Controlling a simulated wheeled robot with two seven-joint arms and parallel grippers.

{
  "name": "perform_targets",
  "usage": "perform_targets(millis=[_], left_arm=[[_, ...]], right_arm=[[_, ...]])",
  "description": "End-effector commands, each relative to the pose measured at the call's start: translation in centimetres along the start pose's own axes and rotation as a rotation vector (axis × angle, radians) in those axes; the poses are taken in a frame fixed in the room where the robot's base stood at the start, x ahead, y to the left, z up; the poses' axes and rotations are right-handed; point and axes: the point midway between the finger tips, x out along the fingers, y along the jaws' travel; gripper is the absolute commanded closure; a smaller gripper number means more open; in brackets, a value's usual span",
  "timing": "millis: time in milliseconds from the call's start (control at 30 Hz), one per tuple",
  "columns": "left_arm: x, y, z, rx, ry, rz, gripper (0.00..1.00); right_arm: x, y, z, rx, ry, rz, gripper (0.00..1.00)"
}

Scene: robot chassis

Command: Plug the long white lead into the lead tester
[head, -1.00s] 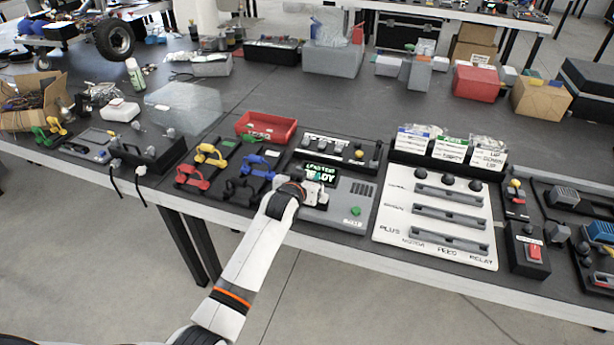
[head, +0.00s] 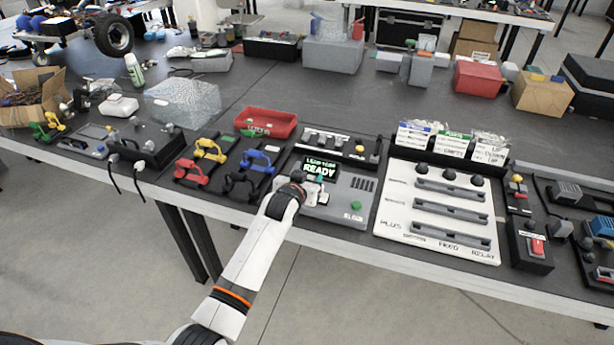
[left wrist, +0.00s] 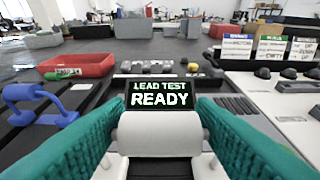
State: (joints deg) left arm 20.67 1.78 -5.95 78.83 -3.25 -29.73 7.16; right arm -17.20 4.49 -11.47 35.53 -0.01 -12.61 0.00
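The screen also shows in the left wrist view (left wrist: 160,95). My left gripper (head: 308,191) is over the tester's left part, just in front of the screen. My right gripper is not in view.
Left of the tester are racks with blue (head: 258,161), yellow (head: 210,151) and red (head: 190,172) leads. A red tray (head: 266,122) lies behind. A white labelled board (head: 438,212) stands to the right. The bench middle behind is clear.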

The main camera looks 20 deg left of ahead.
Motion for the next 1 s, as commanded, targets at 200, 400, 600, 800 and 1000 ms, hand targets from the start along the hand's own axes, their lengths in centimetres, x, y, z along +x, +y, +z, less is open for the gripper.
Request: perform_targets(millis=[200,400,600,800,1000], left_arm=[[0.0,0.0,0.1,0.0,-0.003,0.0,0.37],[-0.2,0.0,0.1,0.0,-0.003,0.0,0.37],[-2.2,0.0,0.1,0.0,-0.003,0.0,0.37],[-5.9,0.0,0.1,0.0,-0.003,-0.001,0.37],[-9.3,0.0,0.1,0.0,-0.003,0.0,0.37]], right_arm=[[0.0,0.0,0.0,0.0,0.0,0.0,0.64],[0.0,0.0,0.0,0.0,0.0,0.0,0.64],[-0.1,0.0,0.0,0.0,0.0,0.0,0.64],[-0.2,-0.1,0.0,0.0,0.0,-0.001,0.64],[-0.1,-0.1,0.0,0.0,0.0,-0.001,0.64]])
